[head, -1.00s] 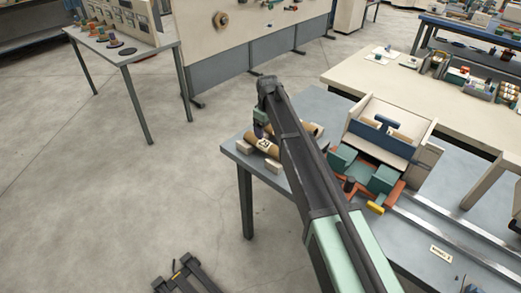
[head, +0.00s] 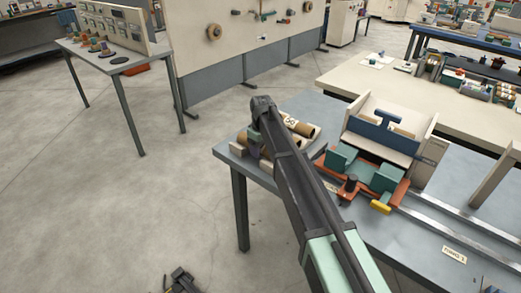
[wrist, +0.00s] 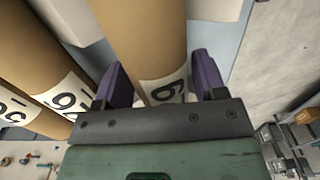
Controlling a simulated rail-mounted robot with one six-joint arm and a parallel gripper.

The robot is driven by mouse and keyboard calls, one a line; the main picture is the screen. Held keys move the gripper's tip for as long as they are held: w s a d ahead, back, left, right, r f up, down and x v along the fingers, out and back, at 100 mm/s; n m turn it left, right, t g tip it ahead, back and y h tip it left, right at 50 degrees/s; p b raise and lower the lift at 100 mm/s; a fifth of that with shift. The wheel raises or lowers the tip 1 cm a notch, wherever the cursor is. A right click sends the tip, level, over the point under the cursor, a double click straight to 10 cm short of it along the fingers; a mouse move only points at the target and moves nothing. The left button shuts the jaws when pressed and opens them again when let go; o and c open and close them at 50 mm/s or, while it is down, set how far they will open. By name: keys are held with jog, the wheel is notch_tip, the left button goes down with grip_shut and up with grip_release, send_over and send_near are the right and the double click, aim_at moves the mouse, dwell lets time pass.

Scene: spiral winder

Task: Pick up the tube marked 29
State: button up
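A brown cardboard tube (wrist: 148,40) lies between the two purple fingers of my gripper (wrist: 163,85) in the wrist view. Its white label is partly hidden by the gripper body, and only a digit like 6 or 9 shows. The fingers stand apart on either side of this tube; I cannot tell whether they touch it. In the head view my arm covers most of this tube, and a purple finger (head: 255,150) shows beside the arm at the table's left end.
Other labelled brown tubes (wrist: 45,70) lie to the left in the wrist view. Pale blocks (head: 237,149) stand near the edge of the grey table (head: 330,205). The orange and teal fixture (head: 360,175) is right of my arm.

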jog(key=c, duration=0.6)
jog(key=shift+r, duration=0.15)
notch_tip(320, 180, up, 20)
jog(key=p, duration=2)
